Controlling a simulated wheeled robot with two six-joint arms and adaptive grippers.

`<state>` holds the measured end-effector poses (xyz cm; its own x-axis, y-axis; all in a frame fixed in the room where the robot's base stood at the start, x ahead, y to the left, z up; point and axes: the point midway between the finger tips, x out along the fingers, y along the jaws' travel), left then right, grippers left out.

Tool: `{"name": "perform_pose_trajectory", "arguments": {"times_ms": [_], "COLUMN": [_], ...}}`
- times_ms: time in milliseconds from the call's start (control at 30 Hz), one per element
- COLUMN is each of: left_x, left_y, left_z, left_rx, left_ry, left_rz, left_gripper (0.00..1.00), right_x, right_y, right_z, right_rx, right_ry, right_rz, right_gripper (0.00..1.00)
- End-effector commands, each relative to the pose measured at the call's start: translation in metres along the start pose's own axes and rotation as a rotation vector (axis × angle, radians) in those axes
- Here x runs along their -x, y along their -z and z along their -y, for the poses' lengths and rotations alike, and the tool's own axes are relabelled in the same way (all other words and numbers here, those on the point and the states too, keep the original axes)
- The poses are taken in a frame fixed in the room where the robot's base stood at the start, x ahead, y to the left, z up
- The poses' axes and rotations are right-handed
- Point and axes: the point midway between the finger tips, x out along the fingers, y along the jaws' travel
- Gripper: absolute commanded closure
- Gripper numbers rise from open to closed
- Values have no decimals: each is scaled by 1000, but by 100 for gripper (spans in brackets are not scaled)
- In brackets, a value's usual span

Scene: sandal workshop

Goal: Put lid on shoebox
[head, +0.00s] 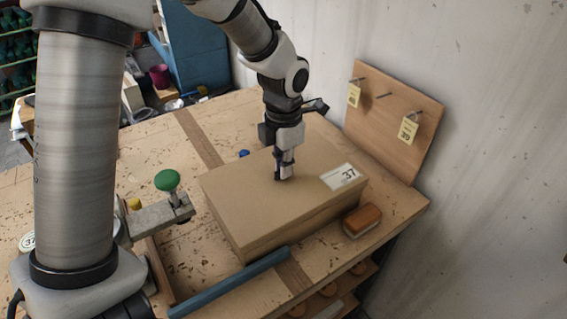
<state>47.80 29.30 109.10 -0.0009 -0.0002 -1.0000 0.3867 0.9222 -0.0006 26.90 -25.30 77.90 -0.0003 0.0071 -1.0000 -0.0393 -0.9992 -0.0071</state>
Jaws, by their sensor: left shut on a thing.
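The brown cardboard lid (245,205) lies level over the shoebox (310,227) on the wooden bench, with a white label marked 37 (344,177) at its right end. The lid covers the box's top, so the inside is hidden. I cannot tell whether the lid is pressed fully down. My left gripper (284,176) points down at the middle of the lid's top, its fingertips at the surface. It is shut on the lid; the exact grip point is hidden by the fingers. My right gripper is not in view.
A wooden brush (362,221) lies close to the box's right side. A blue bar (230,284) runs along the bench's front edge. A metal clamp with a green knob (168,180) stands left of the box. A board with hanging tags (392,120) leans behind at right.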

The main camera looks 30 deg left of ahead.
Motion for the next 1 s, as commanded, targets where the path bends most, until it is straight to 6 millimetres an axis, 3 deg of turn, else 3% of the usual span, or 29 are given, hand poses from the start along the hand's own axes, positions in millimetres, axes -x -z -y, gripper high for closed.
{"name": "perform_pose_trajectory", "arguments": {"times_ms": [100, 200, 500, 633, 1000], "left_x": [0, 0, 1, 11, 98], "left_y": [0, 0, 0, -1, -1], "left_z": [0, 0, 0, 0, 0], "left_rx": [0, 0, 0, 0, 1], "left_ry": [0, 0, 0, -1, -3], "left_rz": [0, 0, 0, 3, 5], "left_gripper": [100, 64, 63, 63, 63], "right_x": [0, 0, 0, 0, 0], "right_y": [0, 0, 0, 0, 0], "right_z": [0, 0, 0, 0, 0], "right_rx": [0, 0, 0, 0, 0], "right_ry": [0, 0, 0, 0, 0], "right_rz": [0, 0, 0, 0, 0], "right_gripper": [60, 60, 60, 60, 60]}}
